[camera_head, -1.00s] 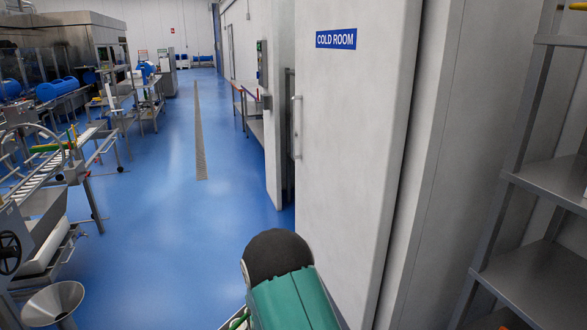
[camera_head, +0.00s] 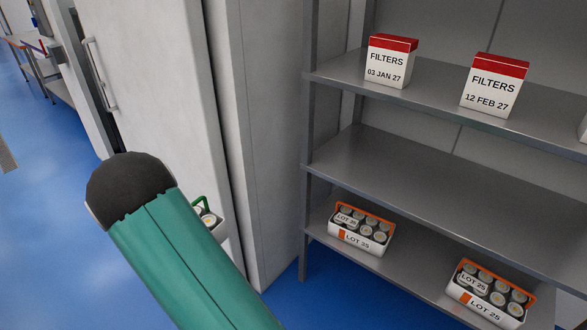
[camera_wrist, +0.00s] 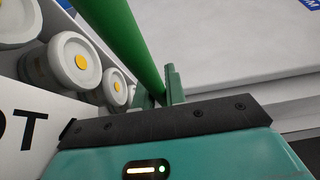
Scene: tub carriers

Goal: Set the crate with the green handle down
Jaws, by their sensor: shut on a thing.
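The crate with the green handle (camera_head: 219,226) shows only in part in the head view, behind my teal arm. Its green handle (camera_wrist: 128,42) runs large through the wrist view, beside white round containers (camera_wrist: 74,62) with yellow centres. The white crate wall with black lettering (camera_wrist: 28,130) is at the left there. My gripper (camera_wrist: 160,92) is shut on the green handle, and the crate hangs from it in front of the pale door. Most of the crate and the fingertips' far side are hidden in the head view.
A grey metal rack stands at right. Its middle shelf (camera_head: 400,170) is bare. Filter boxes (camera_head: 392,62) stand on the upper shelf. Two orange-trimmed crates, LOT 35 (camera_head: 348,240) and LOT 25 (camera_head: 490,312), sit on the lower shelf with a gap between them. Blue floor (camera_head: 50,250) is clear at left.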

